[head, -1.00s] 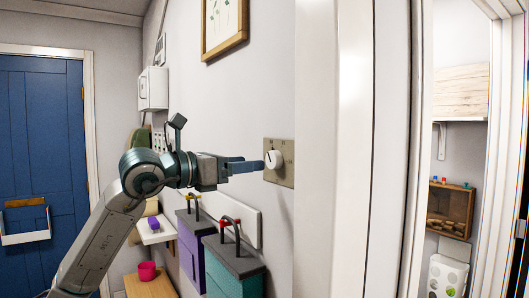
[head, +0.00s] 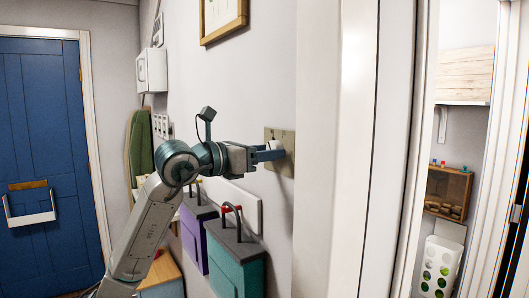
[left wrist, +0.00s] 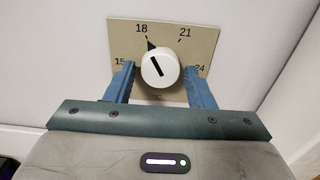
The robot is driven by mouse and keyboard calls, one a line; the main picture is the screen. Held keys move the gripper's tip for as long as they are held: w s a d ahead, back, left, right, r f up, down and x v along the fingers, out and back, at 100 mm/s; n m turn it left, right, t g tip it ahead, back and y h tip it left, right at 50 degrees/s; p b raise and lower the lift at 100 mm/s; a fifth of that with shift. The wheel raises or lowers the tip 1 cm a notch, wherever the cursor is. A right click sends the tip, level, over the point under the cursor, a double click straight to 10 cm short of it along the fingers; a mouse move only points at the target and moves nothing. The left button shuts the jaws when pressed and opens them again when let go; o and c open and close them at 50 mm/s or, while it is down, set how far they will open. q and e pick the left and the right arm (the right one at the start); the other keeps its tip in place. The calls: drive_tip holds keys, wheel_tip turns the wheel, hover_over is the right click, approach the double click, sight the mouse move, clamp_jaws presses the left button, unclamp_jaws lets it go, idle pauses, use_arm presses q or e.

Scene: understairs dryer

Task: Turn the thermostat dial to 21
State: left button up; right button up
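The thermostat is a white round dial (left wrist: 160,69) on a beige plate (left wrist: 193,40), marked 15, 18, 21 and 24 in the left wrist view. The dial's black pointer aims up and left, at about 18. In the head view the plate (head: 286,172) is on the wall, with the dial (head: 275,147) partly hidden by my gripper. My left gripper (head: 272,152) is open at the plate. Its blue fingers (left wrist: 160,86) stand on either side of the dial, with visible gaps between them and it. My right gripper is not in view.
Purple (head: 194,238) and teal (head: 236,262) boxes with dark tops are below my left arm. A white door frame (head: 338,150) stands just right of the thermostat. A framed picture (head: 222,17) hangs above. A blue door (head: 45,150) is at far left.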

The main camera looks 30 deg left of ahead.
use_arm(q)
drive_tip(key=c, duration=0.6)
drive_tip(key=shift+c, duration=0.2)
drive_tip(key=shift+m, duration=0.3)
drive_tip(key=m, duration=1.1)
drive_tip(key=shift+a+r, duration=0.1)
drive_tip(key=shift+m, duration=0.3)
drive_tip(key=o, duration=1)
drive_tip(key=shift+c, duration=0.2)
